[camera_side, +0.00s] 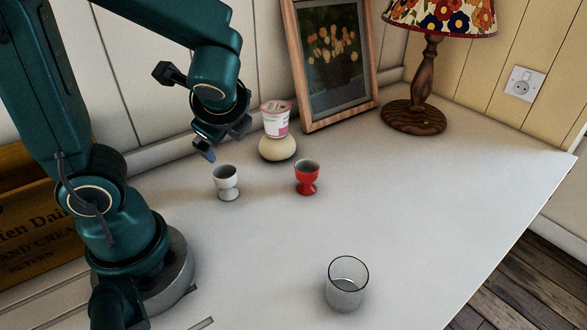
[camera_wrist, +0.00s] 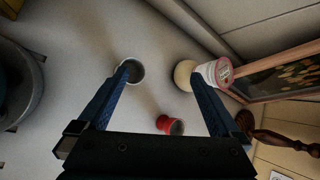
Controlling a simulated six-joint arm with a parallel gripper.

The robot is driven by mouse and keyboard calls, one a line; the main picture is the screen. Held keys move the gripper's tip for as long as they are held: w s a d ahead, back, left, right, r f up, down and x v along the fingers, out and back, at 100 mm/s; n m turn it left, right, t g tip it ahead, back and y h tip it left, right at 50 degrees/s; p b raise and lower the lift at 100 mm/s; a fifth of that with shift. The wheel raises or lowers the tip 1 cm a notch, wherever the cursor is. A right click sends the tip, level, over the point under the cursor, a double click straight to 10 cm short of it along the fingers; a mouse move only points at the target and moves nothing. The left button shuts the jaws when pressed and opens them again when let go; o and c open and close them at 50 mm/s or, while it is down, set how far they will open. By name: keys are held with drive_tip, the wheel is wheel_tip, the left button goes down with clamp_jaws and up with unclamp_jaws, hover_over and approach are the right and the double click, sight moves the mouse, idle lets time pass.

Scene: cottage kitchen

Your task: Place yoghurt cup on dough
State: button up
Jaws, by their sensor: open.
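The yoghurt cup (camera_side: 275,119), white and pink with a pink lid, rests on top of the round pale dough (camera_side: 277,149) near the back wall. In the wrist view the yoghurt cup (camera_wrist: 214,73) lies against the dough (camera_wrist: 184,75), partly behind one finger. My gripper (camera_side: 222,145) is open and empty, to the left of the cup in the side view and apart from it.
A white egg cup (camera_side: 227,181) and a red egg cup (camera_side: 307,177) stand in front of the dough. A clear glass (camera_side: 346,284) stands at the front. A picture frame (camera_side: 290,50) and a lamp (camera_side: 428,80) stand at the back. The table's right side is clear.

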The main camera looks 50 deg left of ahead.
drive_tip(key=s+d+r+n+t+h, duration=0.1)
drive_tip(key=s+d+n+h, duration=0.1)
drive_tip(key=d+n+h, duration=0.2)
drive_tip(key=s+d+r+n+t+h, duration=0.1)
drive_tip(key=s+d+r+n+h, duration=0.1)
drive_tip(key=d+n, duration=0.5)
drive_tip(key=shift+d+n+t+h, duration=0.2)
drive_tip(key=shift+n+t+h, duration=0.1)
drive_tip(key=shift+n+h, duration=0.7)
